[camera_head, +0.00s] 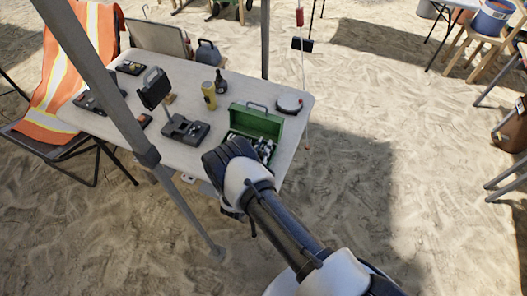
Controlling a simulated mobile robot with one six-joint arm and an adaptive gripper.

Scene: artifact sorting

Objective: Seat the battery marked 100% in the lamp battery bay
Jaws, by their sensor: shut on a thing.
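My gripper (222,164) is at the table's near edge, in front of the open green box (262,122). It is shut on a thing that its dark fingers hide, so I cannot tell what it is. No battery marked 100% can be made out. A dark lantern-like unit with a handle (153,88) stands tilted on the left half of the table. A dark open case or tray (185,130) lies left of my gripper. I cannot tell which of these has the lamp battery bay. The green box holds several dark and pale items, too small to name.
The pale table (225,110) also carries a yellow can (209,95), a brown bottle (220,82), a round white-topped device (289,105) and dark cases on the left. A grey canopy pole (105,85) crosses in front. A chair with an orange vest (75,70) stands left.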

